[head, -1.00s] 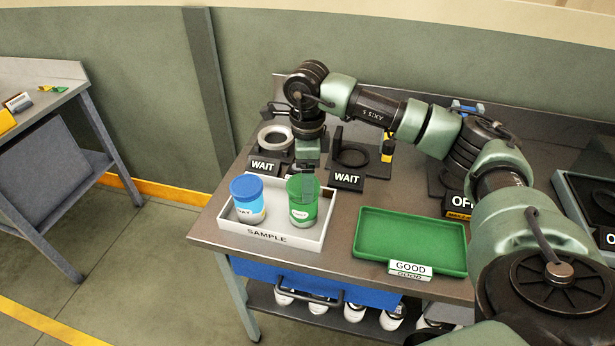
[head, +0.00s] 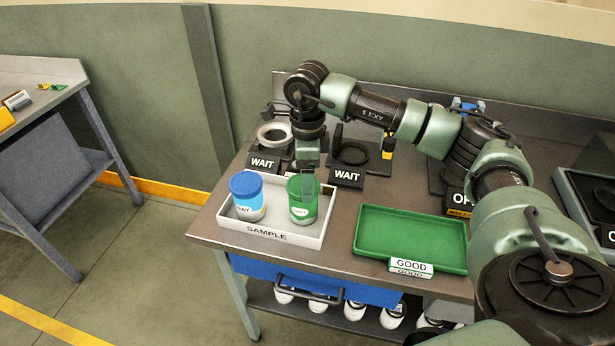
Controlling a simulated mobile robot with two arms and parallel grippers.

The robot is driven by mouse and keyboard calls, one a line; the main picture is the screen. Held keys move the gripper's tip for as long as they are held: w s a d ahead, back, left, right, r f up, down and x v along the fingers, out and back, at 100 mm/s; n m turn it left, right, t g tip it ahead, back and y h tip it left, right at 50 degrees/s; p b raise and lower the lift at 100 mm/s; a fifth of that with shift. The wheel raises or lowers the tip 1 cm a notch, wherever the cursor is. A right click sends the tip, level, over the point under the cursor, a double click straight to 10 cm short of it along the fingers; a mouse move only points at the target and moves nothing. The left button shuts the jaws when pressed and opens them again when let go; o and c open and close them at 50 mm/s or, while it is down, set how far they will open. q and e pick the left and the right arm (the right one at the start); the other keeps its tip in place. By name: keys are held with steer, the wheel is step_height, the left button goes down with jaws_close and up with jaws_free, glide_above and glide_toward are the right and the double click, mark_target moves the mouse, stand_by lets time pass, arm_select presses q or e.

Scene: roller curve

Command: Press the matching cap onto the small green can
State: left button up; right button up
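The small green can (head: 301,211) has a green upper part and a white label, and stands upright in the white SAMPLE tray (head: 262,231). My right gripper (head: 308,186) points straight down at the can's top. A finger overlaps the near right side of the green top. The other finger is hidden, so I cannot tell whether the gripper holds anything. I cannot make out a separate cap on the green can. My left gripper is not in view.
A blue-topped can (head: 247,196) stands left of the green can in the same tray. An empty green GOOD tray (head: 408,238) lies to the right. Two WAIT stands with rings (head: 274,134) (head: 352,152) are behind. A blue drawer (head: 310,284) is below.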

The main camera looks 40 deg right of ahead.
steer(key=o, duration=1.4)
steer(key=shift+r, duration=0.25)
steer(key=shift+r+p, duration=0.9)
steer(key=shift+r, duration=0.3)
steer(key=shift+r, duration=0.1)
step_height(320, 180, up, 7)
steer(key=p, duration=0.4)
